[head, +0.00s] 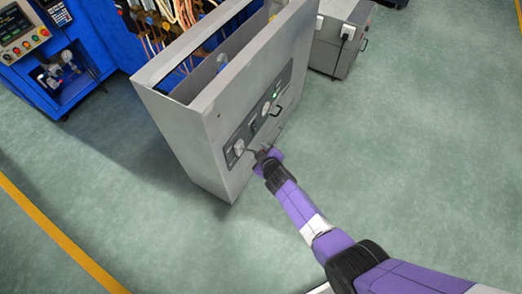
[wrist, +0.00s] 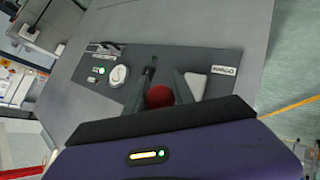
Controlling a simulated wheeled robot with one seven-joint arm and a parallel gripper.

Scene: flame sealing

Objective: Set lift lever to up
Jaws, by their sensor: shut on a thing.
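In the wrist view, a lever with a round red knob (wrist: 159,96) stands out from a dark slot in the grey control panel (wrist: 215,85). It appears to be the lift lever, but its label cannot be read. My gripper (wrist: 158,92) is shut on the red knob, with one dark finger on each side. In the head view, my gripper (head: 265,154) is at the lower front face of the grey cabinet (head: 207,150), close to the control panel (head: 262,120). It hides most of the lever there. Whether the lever points up or down is unclear.
A round white dial (wrist: 119,75) and a pale square plate (wrist: 195,85) flank the lever. A blue machine (head: 95,50) stands behind the cabinet, and a grey box (head: 338,40) stands at upper right. The green floor (head: 420,140) is clear at right.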

